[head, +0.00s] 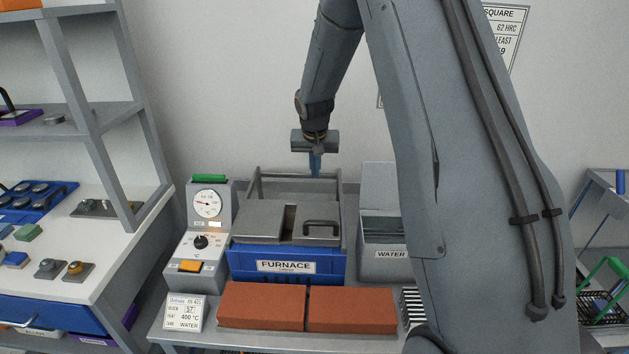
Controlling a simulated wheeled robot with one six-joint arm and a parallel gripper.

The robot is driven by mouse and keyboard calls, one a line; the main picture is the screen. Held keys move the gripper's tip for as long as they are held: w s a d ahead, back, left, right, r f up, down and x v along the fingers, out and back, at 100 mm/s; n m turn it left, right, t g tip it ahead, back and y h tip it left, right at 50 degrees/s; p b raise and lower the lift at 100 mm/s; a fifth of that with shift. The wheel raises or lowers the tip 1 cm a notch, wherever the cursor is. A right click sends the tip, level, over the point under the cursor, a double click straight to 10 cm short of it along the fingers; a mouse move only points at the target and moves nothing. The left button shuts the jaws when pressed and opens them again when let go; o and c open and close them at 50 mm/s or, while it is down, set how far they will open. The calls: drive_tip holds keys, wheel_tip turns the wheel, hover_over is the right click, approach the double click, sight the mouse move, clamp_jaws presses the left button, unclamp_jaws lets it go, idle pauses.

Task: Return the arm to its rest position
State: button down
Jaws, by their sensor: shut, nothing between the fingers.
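My arm reaches up and over from the right side of the head view, and its end hangs down at the top centre. My gripper (315,166) has blue fingers pointing down, shut and empty, in front of the white wall. In the picture it appears just above the back part of the blue furnace (240,257). I cannot tell its exact height over the furnace. The furnace has a grey lid (262,221) with a dark handle (321,228) on its right part, and a dark gap shows in the top.
A control unit with a dial (207,203) stands left of the furnace, and a grey WATER tank (381,232) stands right. Orange bricks (262,306) lie in front, beside a card (183,313). Shelves (95,120) rise at left. My arm hides much of the right side.

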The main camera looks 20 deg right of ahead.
drive_tip(key=shift+s+a+r, duration=0.15)
drive_tip(key=shift+r, duration=0.4)
drive_tip(key=s+a+n+g, duration=0.1)
drive_tip(key=s+a, duration=0.2)
drive_tip(key=s, duration=0.8)
drive_tip(key=s+a+r+n+y, duration=0.1)
drive_tip(key=s+a+n, duration=0.1)
drive_tip(key=s, duration=0.9)
drive_tip(key=s+a+r+n+g, duration=0.1)
drive_tip(key=s+a, duration=0.2)
drive_tip(key=s, duration=0.9)
drive_tip(key=shift+a+g, duration=0.3)
